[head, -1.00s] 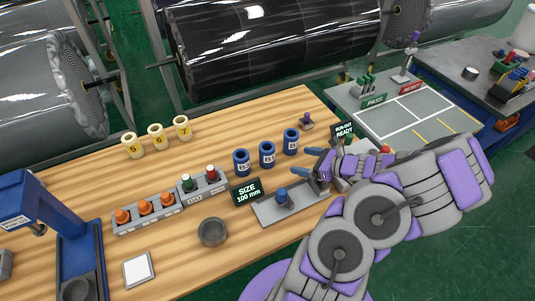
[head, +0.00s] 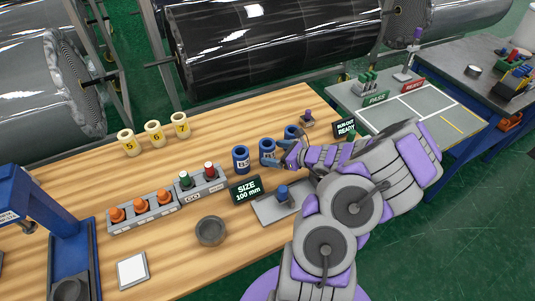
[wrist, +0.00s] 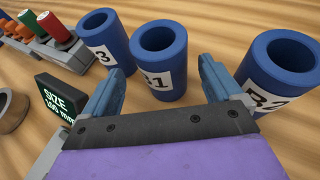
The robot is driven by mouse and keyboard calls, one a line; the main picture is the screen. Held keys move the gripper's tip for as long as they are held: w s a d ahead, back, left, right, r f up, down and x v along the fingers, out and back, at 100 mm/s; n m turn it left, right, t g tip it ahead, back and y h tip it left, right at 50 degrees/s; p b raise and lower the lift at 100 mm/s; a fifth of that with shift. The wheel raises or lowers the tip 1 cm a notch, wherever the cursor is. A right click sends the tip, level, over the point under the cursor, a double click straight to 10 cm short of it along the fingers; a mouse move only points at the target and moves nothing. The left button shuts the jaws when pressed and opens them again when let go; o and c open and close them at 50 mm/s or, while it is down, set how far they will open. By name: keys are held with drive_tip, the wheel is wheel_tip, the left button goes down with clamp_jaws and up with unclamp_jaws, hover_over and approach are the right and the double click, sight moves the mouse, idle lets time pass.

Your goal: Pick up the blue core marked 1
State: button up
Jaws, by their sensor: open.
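Three blue cores stand upright in a row on the wooden table. The core marked B1 (head: 267,148) is the middle one; in the wrist view B1 (wrist: 160,55) stands ahead of my gripper, between the lines of its two fingers. The core marked 3 (head: 241,159) is on its left, also in the wrist view (wrist: 105,42).
A SIZE 100 mm sign (head: 245,189) and a grey plate with a blue knob (head: 282,193) stand in front of the cores. A rack with orange, green and red pieces (head: 165,200) is at left. Yellow cores (head: 154,134) stand behind.

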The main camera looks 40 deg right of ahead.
sight(274, 153)
drive_tip(key=x, duration=0.1)
drive_tip(key=b+x, duration=0.1)
drive_tip(key=x, duration=0.2)
drive_tip(key=shift+d+f, duration=0.3)
drive_tip(key=shift+w+a+b, duration=0.1)
drive_tip(key=shift+w+b, duration=0.2)
drive_tip(key=shift+c, duration=0.3)
drive_tip(key=c, duration=1.1)
